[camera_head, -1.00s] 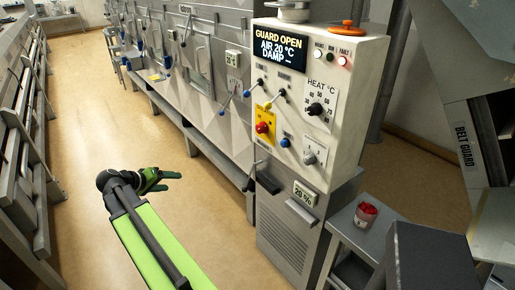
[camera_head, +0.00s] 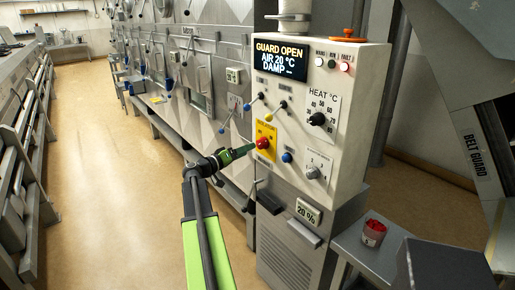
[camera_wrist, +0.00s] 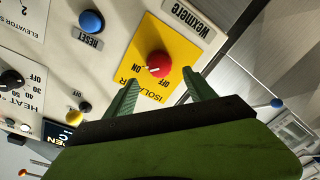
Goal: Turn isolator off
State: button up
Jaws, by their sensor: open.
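The isolator is a red round knob (camera_head: 263,143) on a yellow plate (camera_head: 268,131) on the front of the control box. In the wrist view the red knob (camera_wrist: 160,62) is close ahead, with a white mark on its left side, toward the ON lettering. My gripper (camera_head: 246,150) is at the left of the knob in the head view. In the wrist view its two green fingers (camera_wrist: 160,90) are spread apart below the knob, one toward each side, with nothing between them. The fingers cover part of the yellow plate. I see no contact with the knob.
A blue reset button (camera_wrist: 91,22) is beside the yellow plate. A black heat dial (camera_head: 317,119), a grey dial (camera_head: 312,172) and small levers share the panel. The display (camera_head: 281,59) reads GUARD OPEN. A side table (camera_head: 365,250) holds a cup (camera_head: 373,233) of red items.

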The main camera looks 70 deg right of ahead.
aim_at(259, 145)
jog(key=x, duration=0.7)
jog(key=shift+d, duration=0.1)
